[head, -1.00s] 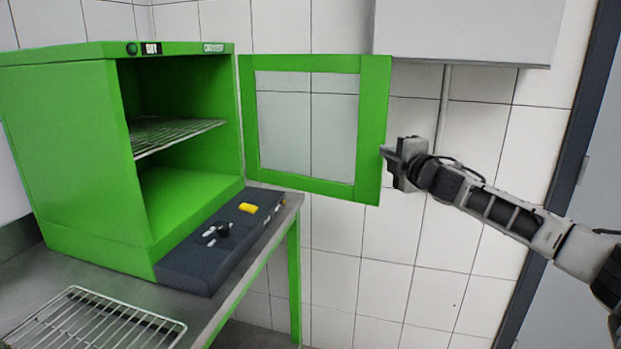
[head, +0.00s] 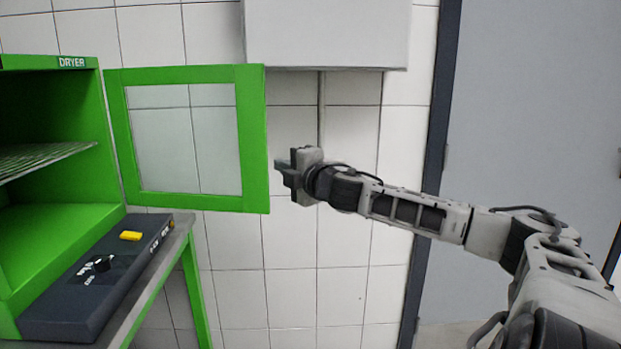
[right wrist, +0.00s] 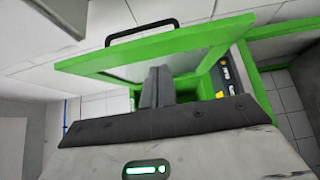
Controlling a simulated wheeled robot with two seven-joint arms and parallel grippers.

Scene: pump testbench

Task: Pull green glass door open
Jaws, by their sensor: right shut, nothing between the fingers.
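The green-framed glass door (head: 253,140) of the dryer (head: 55,235) stands wide open in the head view, swung out to the right of the cabinet. In the right wrist view the door (right wrist: 190,42) shows edge-on with a black bar handle (right wrist: 142,31) on its far face. My right gripper (head: 282,165) is shut and empty, just right of the door's free edge in the head view, with a small gap in the picture. Its closed fingers (right wrist: 157,86) point toward the door's glass side in the right wrist view. My left gripper is out of view.
A dark control panel (head: 90,285) with a yellow switch (head: 131,236) and a black knob lies below the dryer opening. A wire rack (head: 40,158) is inside. A grey wall box (head: 325,35) hangs above my right arm. White tiled wall stands behind.

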